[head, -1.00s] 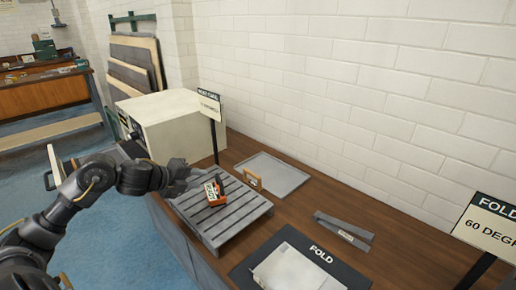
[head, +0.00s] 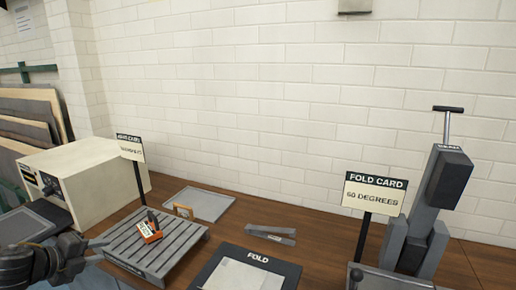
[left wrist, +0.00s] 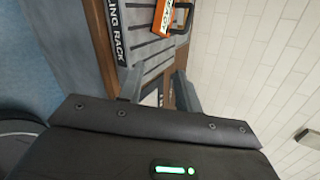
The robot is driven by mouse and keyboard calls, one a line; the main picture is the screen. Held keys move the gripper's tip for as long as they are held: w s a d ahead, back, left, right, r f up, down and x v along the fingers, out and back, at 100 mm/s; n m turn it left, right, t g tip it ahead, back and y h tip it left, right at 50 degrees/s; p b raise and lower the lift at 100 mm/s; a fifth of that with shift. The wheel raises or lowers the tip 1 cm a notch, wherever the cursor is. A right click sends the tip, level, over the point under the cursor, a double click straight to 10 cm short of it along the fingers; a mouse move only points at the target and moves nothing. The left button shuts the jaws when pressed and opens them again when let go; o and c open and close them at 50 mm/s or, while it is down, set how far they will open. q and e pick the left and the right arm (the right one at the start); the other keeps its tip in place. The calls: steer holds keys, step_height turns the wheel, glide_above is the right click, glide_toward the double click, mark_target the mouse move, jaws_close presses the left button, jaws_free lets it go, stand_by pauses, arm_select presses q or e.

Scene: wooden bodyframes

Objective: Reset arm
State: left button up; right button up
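My left gripper (head: 95,244) is at the lower left in the head view, beside the left edge of the grey slatted rack (head: 165,257). In the left wrist view its two fingers (left wrist: 158,90) stand apart with nothing held between them. The rack also shows beyond the fingers, with a label (left wrist: 116,32) ending in "LING RACK". An orange object (head: 150,228) with a white label lies on the rack, apart from the gripper; part of it shows in the left wrist view (left wrist: 163,15). My right gripper is not in view.
A cream box machine (head: 75,180) stands at the left with a grey tray (head: 22,226) in front. A flat grey tray (head: 200,204), a FOLD mat (head: 258,260), a "60 degrees" card (head: 374,193) and a tall grey press (head: 430,205) occupy the wooden bench. A white brick wall is behind.

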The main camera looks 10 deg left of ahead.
arm_select(q)
steer(key=w+a+f+n+y, duration=0.2)
steer(key=w+a+f+n, duration=0.2)
steer(key=a+f+n, duration=0.7)
steer(key=s+f+n+g+y, duration=0.1)
steer(key=s+f+n+g, duration=0.35)
steer(key=f, duration=1.05)
steer(key=s+f+n+t+y, duration=0.15)
steer(key=s+f, duration=0.55)
steer(key=f, duration=0.9)
steer(key=s+d+f+n+g, duration=0.2)
steer(key=s+d+f, duration=0.3)
steer(key=s+f, duration=0.4)
steer(key=s+d+f+n+g, duration=0.1)
steer(key=s+d+f+g, duration=0.1)
steer(key=s+d+f, duration=0.55)
steer(key=s+d+f+g+h, duration=0.1)
steer(key=s+d+f, duration=0.3)
steer(key=s+d, duration=0.5)
steer(key=s+d+f+n+g+h, duration=0.1)
steer(key=s+d+f, duration=0.3)
steer(key=s+d, duration=0.4)
steer(key=s+g, duration=0.1)
steer(key=s, duration=0.3)
steer(key=shift+d+g, duration=0.3)
steer(key=shift+d, duration=0.05)
